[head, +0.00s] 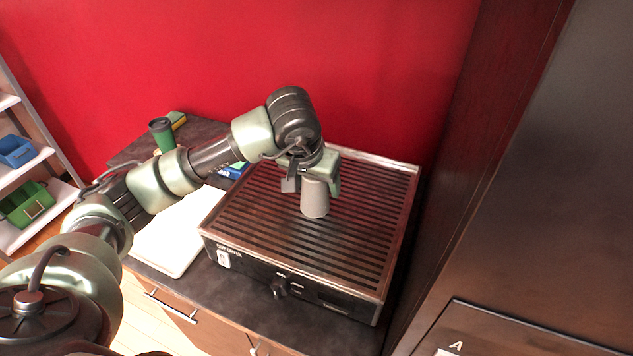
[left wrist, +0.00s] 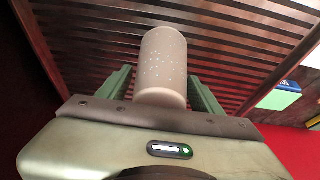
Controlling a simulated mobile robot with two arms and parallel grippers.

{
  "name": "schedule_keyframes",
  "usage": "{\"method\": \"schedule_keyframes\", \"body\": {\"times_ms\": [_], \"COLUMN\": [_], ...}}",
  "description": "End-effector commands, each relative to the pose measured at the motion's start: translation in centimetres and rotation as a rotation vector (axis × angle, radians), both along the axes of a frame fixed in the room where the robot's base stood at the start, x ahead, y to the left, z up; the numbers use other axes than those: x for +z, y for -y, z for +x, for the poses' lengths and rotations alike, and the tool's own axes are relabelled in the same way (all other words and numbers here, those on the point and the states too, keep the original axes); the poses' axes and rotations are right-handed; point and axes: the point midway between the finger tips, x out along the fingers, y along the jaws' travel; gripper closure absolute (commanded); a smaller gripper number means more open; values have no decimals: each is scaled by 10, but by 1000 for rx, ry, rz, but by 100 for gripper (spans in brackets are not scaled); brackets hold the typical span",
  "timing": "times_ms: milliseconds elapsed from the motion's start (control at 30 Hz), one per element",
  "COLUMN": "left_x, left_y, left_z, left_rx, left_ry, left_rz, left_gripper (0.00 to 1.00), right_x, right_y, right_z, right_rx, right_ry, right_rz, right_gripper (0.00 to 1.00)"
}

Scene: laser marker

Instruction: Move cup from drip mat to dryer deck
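A pale grey, speckled cup (head: 315,198) is over the slatted top of the dryer deck (head: 265,225), near its middle. It also shows in the left wrist view (left wrist: 162,65). My left gripper (head: 313,180) comes down from above, with its green fingers on both sides of the cup, close against its walls. In the left wrist view the gripper (left wrist: 160,88) appears shut on the cup. The cup looks upright on its axis, and its lower end is at the slats; whether it touches them I cannot tell. My right gripper is not in view.
A white flat pad (head: 172,240) lies left of the dryer. A green tumbler (head: 162,135) and a blue item (head: 235,170) stand behind it. A dark cabinet (head: 530,180) rises close on the right. Slats around the cup are clear.

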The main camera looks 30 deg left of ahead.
Motion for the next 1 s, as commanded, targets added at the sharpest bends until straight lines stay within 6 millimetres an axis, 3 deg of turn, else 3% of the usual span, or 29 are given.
{"method": "schedule_keyframes", "body": {"times_ms": [467,800,1000], "left_x": [10,74,103], "left_y": [0,2,2], "left_z": [-2,-28,-41], "left_rx": [1,0,0], "left_ry": [4,7,4], "left_rz": [-1,-1,-1], "left_gripper": [26,26,26], "right_x": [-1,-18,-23], "right_y": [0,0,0], "right_z": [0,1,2], "right_rx": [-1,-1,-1], "right_ry": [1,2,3], "right_rz": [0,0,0], "right_gripper": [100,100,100]}}
